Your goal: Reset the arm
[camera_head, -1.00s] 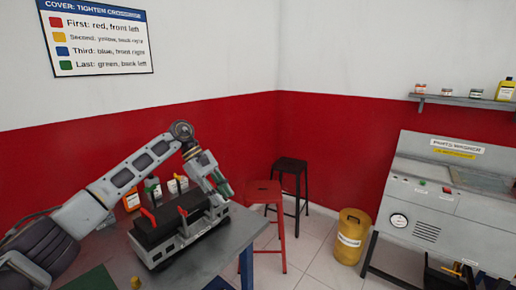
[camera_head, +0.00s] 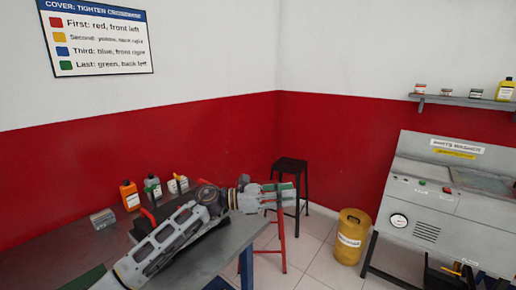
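My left arm comes in from the lower left and lies low across the table. Its gripper (camera_head: 281,196) points right, past the table's right edge, in front of the red and black stools. The fingers look close together at this size, but I cannot tell whether they are open or shut. I see nothing held in them. My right gripper is not in view.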

